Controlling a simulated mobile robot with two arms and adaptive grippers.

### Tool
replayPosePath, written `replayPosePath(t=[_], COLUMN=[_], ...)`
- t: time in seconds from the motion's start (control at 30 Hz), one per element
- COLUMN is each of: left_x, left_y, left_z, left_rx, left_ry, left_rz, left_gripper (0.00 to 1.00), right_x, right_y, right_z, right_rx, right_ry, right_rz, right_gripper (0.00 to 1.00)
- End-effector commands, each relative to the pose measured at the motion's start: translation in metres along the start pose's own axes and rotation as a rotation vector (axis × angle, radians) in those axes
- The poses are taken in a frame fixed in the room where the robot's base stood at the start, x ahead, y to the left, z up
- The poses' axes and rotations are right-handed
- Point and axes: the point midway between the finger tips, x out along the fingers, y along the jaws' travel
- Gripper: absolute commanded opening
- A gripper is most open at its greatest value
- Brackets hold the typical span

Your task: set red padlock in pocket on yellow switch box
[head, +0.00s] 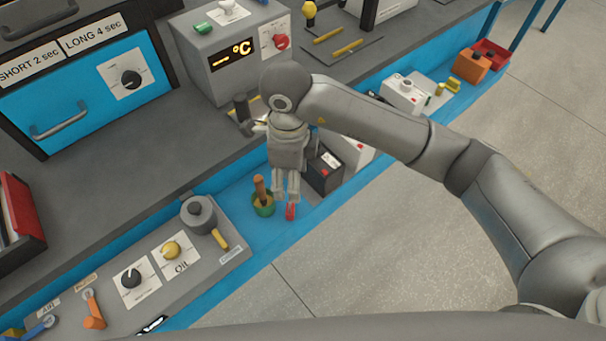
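My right gripper (286,193) points down over the blue bench strip, its two fingers close together. A small red thing (291,212), likely the red padlock, is right at the fingertips. I cannot tell whether the fingers grip it or it is just below them. No box is plainly a yellow switch box with a pocket. The grey panel (225,262) to the left carries a yellow knob (172,250) on a plate marked OIL. My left gripper is not in view.
A green cup with a brown handle (262,197) stands just left of the gripper. A dark box (323,175) and a white box (357,150) stand close on its right. Farther right are a white box (404,95) and an orange box (472,66). Bare floor (390,240) lies in front.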

Motion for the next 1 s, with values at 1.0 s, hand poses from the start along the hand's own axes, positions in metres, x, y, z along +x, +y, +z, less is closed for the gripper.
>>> replayPosePath(t=[1.0], left_x=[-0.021], left_y=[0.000], left_z=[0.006], left_rx=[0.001], left_ry=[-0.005], left_rz=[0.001], left_gripper=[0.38], right_x=[0.105], right_y=[0.012], right_z=[0.003], right_rx=[0.062], right_ry=[0.001], right_rz=[0.017], right_gripper=[0.56])
